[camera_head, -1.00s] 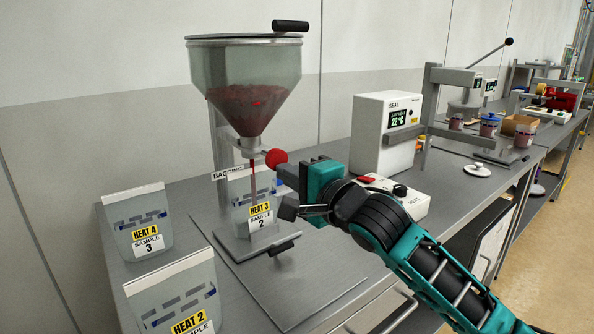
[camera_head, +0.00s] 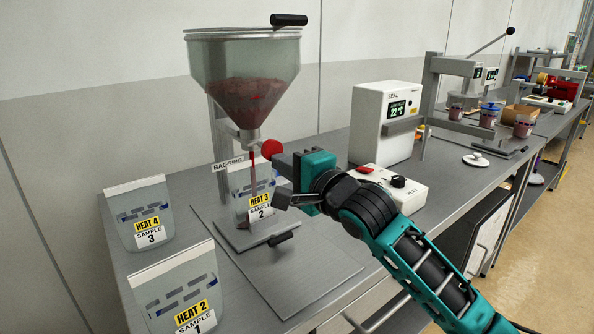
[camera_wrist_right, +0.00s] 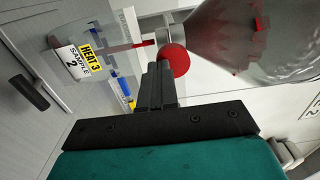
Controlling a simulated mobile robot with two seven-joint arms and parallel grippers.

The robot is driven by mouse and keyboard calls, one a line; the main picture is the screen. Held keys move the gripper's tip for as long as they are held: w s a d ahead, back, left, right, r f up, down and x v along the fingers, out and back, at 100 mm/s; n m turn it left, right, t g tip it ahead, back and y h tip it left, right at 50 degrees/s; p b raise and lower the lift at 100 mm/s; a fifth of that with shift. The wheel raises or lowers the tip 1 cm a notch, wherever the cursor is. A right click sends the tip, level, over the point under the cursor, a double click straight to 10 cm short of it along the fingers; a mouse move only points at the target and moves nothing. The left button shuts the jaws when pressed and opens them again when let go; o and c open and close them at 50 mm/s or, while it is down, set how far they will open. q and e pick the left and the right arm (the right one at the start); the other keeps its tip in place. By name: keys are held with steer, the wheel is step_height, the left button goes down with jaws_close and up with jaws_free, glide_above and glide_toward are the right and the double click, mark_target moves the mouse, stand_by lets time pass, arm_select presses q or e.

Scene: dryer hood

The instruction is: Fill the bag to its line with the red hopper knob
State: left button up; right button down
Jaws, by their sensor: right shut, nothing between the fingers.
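The red hopper knob (camera_head: 271,149) is a ball at the outlet below the clear hopper (camera_head: 246,88), which holds dark red granules. My right gripper (camera_head: 279,166) is shut and empty, with its fingertips right at the knob; in the right wrist view the fingers (camera_wrist_right: 158,82) reach the knob (camera_wrist_right: 173,60) and seem to touch it. A thin red stream (camera_head: 252,162) falls from the outlet into the bag marked HEAT 3, SAMPLE 2 (camera_head: 241,205), which stands upright below. The bag's fill level is hard to make out. My left gripper is not in view.
Filled-label bags HEAT 4 (camera_head: 140,212) and HEAT 2 (camera_head: 178,290) stand at the left on the grey bench. The bench front is clear.

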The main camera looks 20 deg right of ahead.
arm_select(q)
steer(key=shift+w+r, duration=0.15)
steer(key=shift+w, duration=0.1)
arm_select(e)
steer(key=shift+r, duration=0.15)
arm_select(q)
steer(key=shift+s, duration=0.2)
arm_select(e)
steer(key=shift+r, duration=0.15)
stand_by(3.2)
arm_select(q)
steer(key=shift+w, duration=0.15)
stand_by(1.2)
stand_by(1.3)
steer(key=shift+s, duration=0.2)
arm_select(e)
steer(key=shift+d, duration=0.1)
